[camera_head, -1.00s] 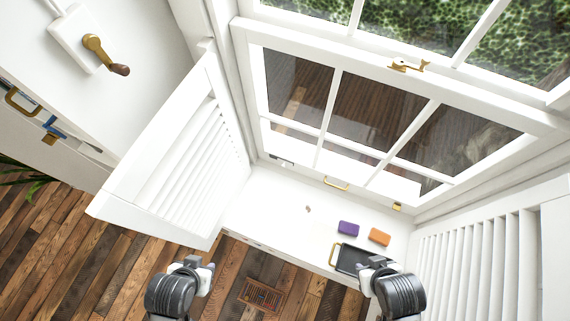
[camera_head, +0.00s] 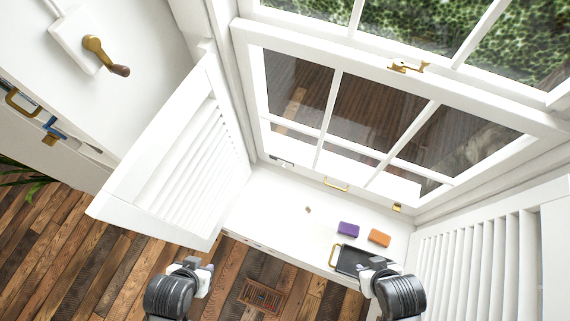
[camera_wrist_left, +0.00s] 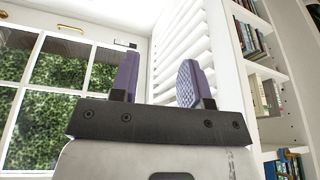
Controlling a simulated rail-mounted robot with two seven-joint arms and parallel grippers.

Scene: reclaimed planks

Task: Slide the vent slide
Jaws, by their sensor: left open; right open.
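A small dark-and-grey fitting (camera_head: 281,161) sits on the bottom left of the window frame; it looks like the vent slide, but it is too small to tell its position. A dark strip also shows on the window frame in the left wrist view (camera_wrist_left: 125,44). My left gripper (camera_head: 203,264) is in front of the left shutter, well apart from the fitting. In the left wrist view its two purple pads (camera_wrist_left: 160,80) are spread with nothing between them. My right gripper (camera_head: 376,262) is by the dark tray at the sill's right end; its fingertips are poorly seen.
Louvred shutters stand open at left (camera_head: 160,170) and right (camera_head: 490,255). A purple block (camera_head: 348,229), an orange block (camera_head: 380,237) and a dark tray (camera_head: 349,259) are on the white sill (camera_head: 270,205). A brass grille (camera_head: 261,296) lies in the plank floor.

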